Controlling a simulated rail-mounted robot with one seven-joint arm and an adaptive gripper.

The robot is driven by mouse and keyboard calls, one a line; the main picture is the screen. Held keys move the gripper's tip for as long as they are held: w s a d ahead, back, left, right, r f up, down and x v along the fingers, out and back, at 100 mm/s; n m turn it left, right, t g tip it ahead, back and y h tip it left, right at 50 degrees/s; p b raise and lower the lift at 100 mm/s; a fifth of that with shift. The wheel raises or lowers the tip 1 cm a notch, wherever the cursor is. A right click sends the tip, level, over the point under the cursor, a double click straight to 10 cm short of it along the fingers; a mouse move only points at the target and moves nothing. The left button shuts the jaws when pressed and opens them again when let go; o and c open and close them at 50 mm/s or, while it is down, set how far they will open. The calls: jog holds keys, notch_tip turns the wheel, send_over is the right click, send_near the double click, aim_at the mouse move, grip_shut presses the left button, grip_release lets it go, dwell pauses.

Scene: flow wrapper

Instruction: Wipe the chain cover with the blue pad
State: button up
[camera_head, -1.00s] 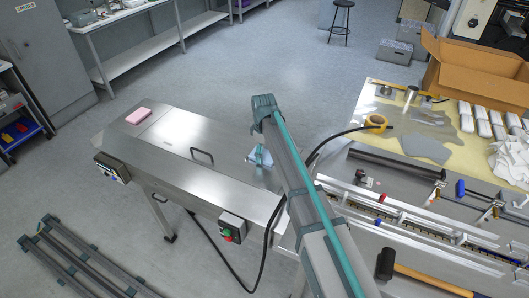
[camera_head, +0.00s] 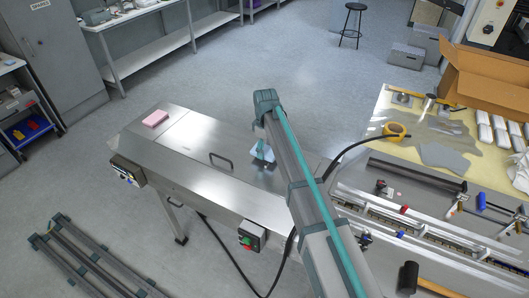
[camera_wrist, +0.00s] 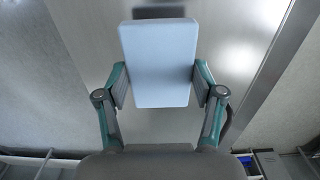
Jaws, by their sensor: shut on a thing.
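The chain cover (camera_head: 200,140) is a long, flat brushed-steel lid with a dark bar handle (camera_head: 221,161), running from upper left toward the middle in the head view. My gripper (camera_wrist: 159,88) is shut on the pale blue pad (camera_wrist: 157,60), with one finger on each side of it. In the head view the blue pad (camera_head: 262,154) shows partly behind my arm, at the far right part of the steel top, right of the handle. I cannot tell whether the pad touches the metal. A dark patch (camera_wrist: 158,12) shows on the steel beyond the pad.
A pink pad (camera_head: 156,118) lies at the cover's left end. Control boxes (camera_head: 251,236) with buttons are on the near side. A black cable (camera_head: 345,152) arches right of my arm. A conveyor bench with a yellow tape roll (camera_head: 396,130) and hammer (camera_head: 412,275) is at right.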

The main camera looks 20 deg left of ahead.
jog(key=shift+s+d+r, duration=0.1)
jog(key=shift+d+r, duration=0.15)
jog(key=shift+r, duration=0.4)
jog(key=shift+a+r+p, duration=0.15)
jog(key=shift+r+p, duration=0.4)
jog(key=shift+r, duration=0.1)
jog(key=shift+r+p, duration=0.7)
jog(key=shift+r, duration=0.85)
